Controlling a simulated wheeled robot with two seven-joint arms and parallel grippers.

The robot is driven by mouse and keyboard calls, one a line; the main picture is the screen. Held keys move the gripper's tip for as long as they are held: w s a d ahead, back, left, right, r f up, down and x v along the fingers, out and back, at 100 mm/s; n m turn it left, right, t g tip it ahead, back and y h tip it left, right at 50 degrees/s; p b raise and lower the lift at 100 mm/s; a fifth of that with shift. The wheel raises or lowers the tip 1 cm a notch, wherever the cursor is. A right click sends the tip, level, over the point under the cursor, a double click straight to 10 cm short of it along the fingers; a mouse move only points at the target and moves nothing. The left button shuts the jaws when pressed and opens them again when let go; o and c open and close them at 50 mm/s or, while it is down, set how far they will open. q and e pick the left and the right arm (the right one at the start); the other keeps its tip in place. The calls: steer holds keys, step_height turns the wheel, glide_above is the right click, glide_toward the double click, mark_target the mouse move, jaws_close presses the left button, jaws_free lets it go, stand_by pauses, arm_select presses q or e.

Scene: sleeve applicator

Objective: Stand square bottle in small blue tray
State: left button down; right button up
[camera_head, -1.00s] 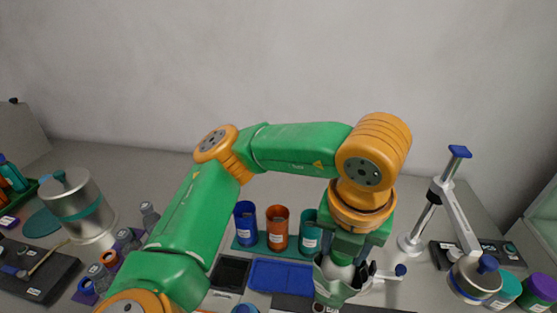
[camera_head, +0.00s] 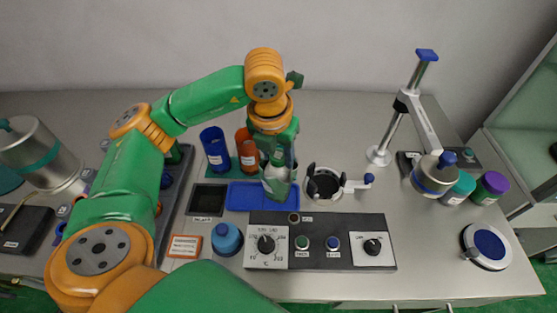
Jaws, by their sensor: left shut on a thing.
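My left gripper (camera_head: 278,160) points down over the right part of the small blue tray (camera_head: 243,196). It is shut on the square bottle (camera_head: 276,184), a greenish clear bottle with a pale label. The bottle is close to upright and overlaps the right end of the tray in the picture. I cannot tell whether its base touches the tray floor. The gripper's fingers partly hide the bottle's upper part. My right gripper does not show.
Blue (camera_head: 214,150) and orange (camera_head: 247,152) cups stand behind the tray. A black tray (camera_head: 207,198) is left of it. A control panel (camera_head: 320,242) and a blue-topped jar (camera_head: 227,238) are in front. A ring clamp (camera_head: 326,184) stands close on the right.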

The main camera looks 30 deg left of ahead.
arm_select(q)
steer(key=shift+w+a+f, duration=0.1)
steer(key=shift+w+f, duration=0.1)
steer(key=shift+f, duration=0.55)
steer(key=shift+w+a+f, duration=0.1)
steer(key=shift+w+f, duration=0.05)
steer(key=shift+f, duration=0.65)
steer(key=shift+w+f, duration=0.2)
steer(key=shift+f, duration=0.55)
steer(key=shift+c, duration=1.8)
jaws_free()
steer(key=shift+r, duration=0.45)
steer(key=s+r, duration=0.1)
steer(key=r, duration=0.6)
steer(key=s+r+p, duration=0.1)
steer(key=r, duration=0.3)
steer(key=shift+s+d+r, duration=0.15)
steer(key=shift+s+d, duration=0.1)
steer(key=shift+s, duration=0.05)
